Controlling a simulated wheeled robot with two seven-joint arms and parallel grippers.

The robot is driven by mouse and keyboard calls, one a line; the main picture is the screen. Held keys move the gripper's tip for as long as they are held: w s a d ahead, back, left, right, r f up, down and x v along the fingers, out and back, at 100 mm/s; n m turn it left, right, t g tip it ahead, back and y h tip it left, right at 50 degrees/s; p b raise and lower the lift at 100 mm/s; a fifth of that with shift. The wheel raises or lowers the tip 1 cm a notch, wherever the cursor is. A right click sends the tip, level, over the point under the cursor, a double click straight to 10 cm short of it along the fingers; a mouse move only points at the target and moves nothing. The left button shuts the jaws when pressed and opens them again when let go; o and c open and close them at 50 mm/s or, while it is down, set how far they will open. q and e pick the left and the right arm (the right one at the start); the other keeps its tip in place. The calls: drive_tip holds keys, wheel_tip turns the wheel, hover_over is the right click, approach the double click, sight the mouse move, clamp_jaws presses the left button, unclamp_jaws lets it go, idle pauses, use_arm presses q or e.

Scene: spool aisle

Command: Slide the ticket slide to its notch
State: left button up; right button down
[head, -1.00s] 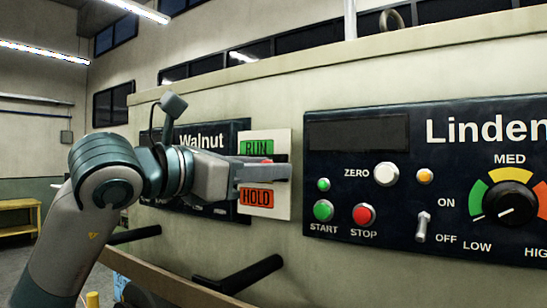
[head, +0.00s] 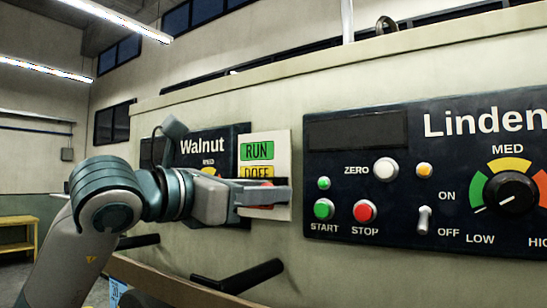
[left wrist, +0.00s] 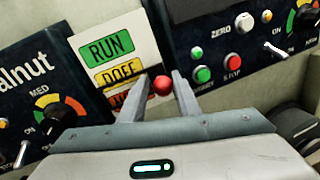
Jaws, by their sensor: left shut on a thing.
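The ticket slide is a white plate (head: 284,148) on the machine face with a green RUN label (head: 257,150), a yellow DOFF label (head: 256,171) and a red HOLD label below, mostly hidden by the fingers. A red knob (left wrist: 162,85) sits between the fingertips in the left wrist view, beside the DOFF and HOLD labels. My left gripper (head: 282,195) is shut on this knob, below DOFF at about the HOLD level. The notch cannot be made out. My right gripper is not in view.
The Walnut panel (head: 215,146) is to the left of the plate, partly behind my left arm. The Linden panel (head: 340,180) with buttons, a toggle and a dial is close to the right. A black bar handle (head: 240,277) sticks out below.

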use_arm(q)
drive_tip(key=shift+s+d+f+b, duration=0.1)
drive_tip(key=shift+s+f+b, duration=0.05)
drive_tip(key=shift+f+b, duration=0.7)
drive_tip(key=o, duration=0.9)
drive_tip(key=shift+o, duration=1.3)
drive_tip(key=shift+s+d, duration=0.2)
